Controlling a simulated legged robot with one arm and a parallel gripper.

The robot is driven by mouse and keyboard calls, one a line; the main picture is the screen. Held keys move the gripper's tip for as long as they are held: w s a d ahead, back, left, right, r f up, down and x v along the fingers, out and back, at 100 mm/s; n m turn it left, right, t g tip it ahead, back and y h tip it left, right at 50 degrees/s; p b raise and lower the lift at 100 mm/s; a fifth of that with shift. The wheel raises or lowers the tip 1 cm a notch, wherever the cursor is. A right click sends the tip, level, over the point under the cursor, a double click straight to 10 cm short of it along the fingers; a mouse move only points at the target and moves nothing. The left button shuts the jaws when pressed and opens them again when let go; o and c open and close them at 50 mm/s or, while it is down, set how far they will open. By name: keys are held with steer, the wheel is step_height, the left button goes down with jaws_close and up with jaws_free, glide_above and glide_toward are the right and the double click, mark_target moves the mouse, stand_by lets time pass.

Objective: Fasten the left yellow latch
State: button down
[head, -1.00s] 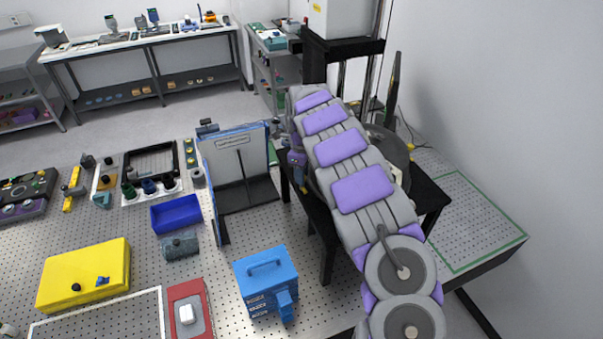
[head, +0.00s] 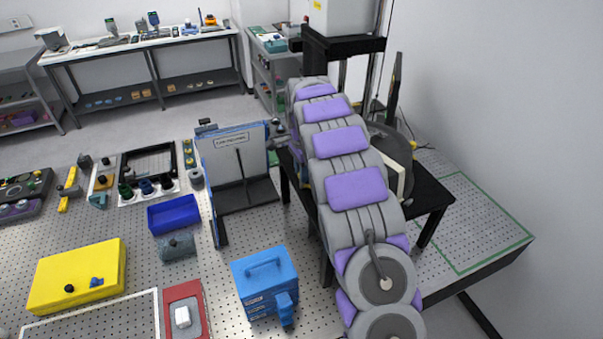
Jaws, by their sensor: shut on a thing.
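My arm runs from the lower right up across the black stand (head: 432,192), which carries a round dark-grey piece of equipment (head: 388,138). The arm covers much of this equipment. A small yellow part (head: 413,145) shows at the right edge of the equipment, just right of my arm; I cannot tell whether it is a latch. The left yellow latch cannot be made out and may be behind the arm. My gripper's fingers are not visible, so what they hold cannot be seen.
An upright panel in a blue frame (head: 230,146) stands close left of the arm. A blue box with a handle (head: 266,284), a blue tray (head: 174,215) and a yellow case (head: 77,274) are on the perforated bench. A white wall is at right.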

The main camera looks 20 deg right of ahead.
steer(key=n+b, duration=0.1)
steer(key=n, duration=0.2)
steer(key=shift+w+r+n, duration=0.1)
steer(key=shift+r+n, duration=0.05)
steer(key=shift+n, duration=0.25)
steer(key=shift+n+b, duration=0.3)
steer(key=shift+n, duration=1.9)
steer(key=c, duration=0.9)
jaws_free()
steer(key=shift+r+p, duration=1.85)
steer(key=shift+r, duration=6.75)
